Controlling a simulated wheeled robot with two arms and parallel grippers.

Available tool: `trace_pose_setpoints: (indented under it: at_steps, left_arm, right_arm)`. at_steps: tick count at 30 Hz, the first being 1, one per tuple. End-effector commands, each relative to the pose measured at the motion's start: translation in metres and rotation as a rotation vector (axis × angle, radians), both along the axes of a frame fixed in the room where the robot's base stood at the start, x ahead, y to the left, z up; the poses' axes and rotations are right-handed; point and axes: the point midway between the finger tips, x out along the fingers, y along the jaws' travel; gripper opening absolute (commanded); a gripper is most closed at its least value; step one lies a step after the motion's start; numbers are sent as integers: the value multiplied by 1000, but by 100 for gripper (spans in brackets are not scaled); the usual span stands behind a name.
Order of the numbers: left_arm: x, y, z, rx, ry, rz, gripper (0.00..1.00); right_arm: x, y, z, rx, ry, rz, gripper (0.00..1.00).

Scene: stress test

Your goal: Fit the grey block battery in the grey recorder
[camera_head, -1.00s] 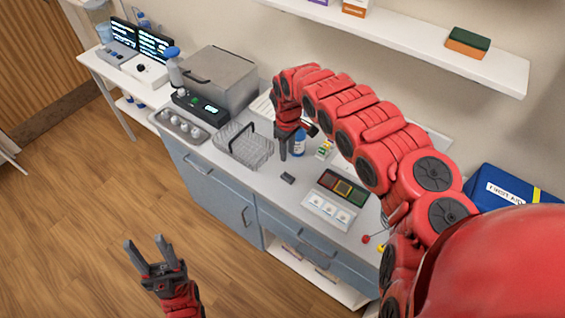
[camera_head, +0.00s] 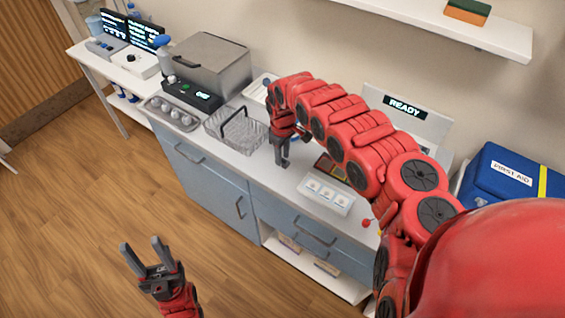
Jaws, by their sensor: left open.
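My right gripper (camera_head: 281,162) points down at the counter, between the wire basket and the white tray. Its fingers are close together, and I cannot tell whether they are shut on anything. The small dark grey block seen earlier on the counter at about this spot is now hidden, probably by the gripper. I cannot make out which thing is the grey recorder. My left gripper (camera_head: 142,245) is open and empty over the floor, in front of the cabinet.
On the counter (camera_head: 222,158) are a wire basket (camera_head: 222,137), a grey box-shaped machine (camera_head: 207,68), a white tray with three pads (camera_head: 327,193) and a partly hidden dark case with coloured parts (camera_head: 333,168). A READY display (camera_head: 404,106) and blue first aid bag (camera_head: 508,178) stand right.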

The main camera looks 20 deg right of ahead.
Motion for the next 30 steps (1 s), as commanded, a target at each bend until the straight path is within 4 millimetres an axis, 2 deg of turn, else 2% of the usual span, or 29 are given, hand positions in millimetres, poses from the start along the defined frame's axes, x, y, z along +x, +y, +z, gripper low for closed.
trace_pose_setpoints:
  at_steps: [4,16,25,30]
  left_arm:
    - [0,0,1,0,0,0,50]
    - [0,0,1,0,0,0,50]
    - [0,0,3,0,0,0,50]
    - [0,0,24,0,0,0,50]
  right_arm:
    - [0,0,1,0,0,0,35]
    - [0,0,1,0,0,0,0]
    - [0,0,3,1,-1,0,0]
    - [0,0,29,1,-1,-1,0]
